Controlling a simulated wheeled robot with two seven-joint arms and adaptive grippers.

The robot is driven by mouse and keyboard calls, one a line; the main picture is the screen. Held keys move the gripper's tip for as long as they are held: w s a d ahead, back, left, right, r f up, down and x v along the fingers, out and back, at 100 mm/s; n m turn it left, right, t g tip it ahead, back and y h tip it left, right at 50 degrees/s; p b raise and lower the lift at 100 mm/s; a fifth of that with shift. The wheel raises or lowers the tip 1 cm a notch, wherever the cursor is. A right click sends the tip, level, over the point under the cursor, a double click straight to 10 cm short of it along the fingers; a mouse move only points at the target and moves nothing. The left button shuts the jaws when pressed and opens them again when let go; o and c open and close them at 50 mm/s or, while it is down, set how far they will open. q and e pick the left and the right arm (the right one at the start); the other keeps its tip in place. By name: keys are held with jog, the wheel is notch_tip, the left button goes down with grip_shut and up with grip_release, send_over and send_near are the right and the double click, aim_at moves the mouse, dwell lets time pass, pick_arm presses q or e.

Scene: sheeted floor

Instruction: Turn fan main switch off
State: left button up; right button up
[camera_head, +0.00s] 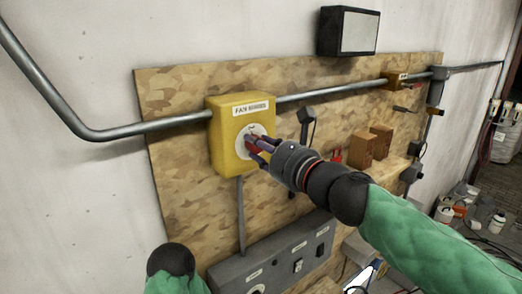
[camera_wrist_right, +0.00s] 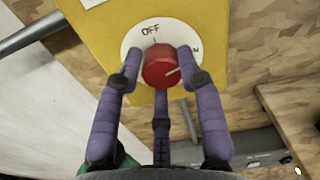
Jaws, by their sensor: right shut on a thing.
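The yellow fan switch box (camera_head: 227,150) is mounted on a wooden board, with a label on its upper front. Its round white dial plate (camera_wrist_right: 135,38) has OFF printed at the top and another mark at its right edge. The red knob (camera_wrist_right: 158,70) sits in the dial's centre; its white line points to the right, away from OFF. My right gripper (camera_head: 257,146) is at the dial; in the wrist view its purple fingers (camera_wrist_right: 160,66) are closed around the knob. In the head view they partly hide it. My left gripper is out of view; only part of that arm shows.
A grey switch panel (camera_head: 275,262) lies below the yellow box. A metal conduit (camera_head: 160,126) runs into the box from the left and onward right. A dark framed box (camera_head: 347,31) hangs above. Wooden blocks (camera_head: 370,148) and tools are to the right.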

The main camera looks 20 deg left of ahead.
jog(key=n, duration=0.1)
jog(key=n+b, duration=0.1)
jog(key=n, duration=0.2)
jog(key=shift+d+r+n+b, duration=0.15)
jog(key=shift+r+n+b, duration=0.15)
jog(key=shift+b, duration=0.1)
jog(key=n+b, duration=0.1)
jog(key=n, duration=0.2)
jog(key=shift+n, duration=0.3)
jog(key=n+b, duration=0.1)
jog(key=n, duration=0.2)
jog(key=n+b, duration=0.2)
jog(key=n, duration=0.1)
jog(key=shift+f+n, duration=0.2)
jog(key=shift+n, duration=0.1)
jog(key=o, duration=1)
jog(key=shift+o, duration=0.6)
jog(key=shift+s+a+f+b, duration=0.1)
jog(key=shift+s+a+b, duration=0.1)
jog(key=shift+a+b, duration=0.1)
jog(key=shift+w+d, duration=0.1)
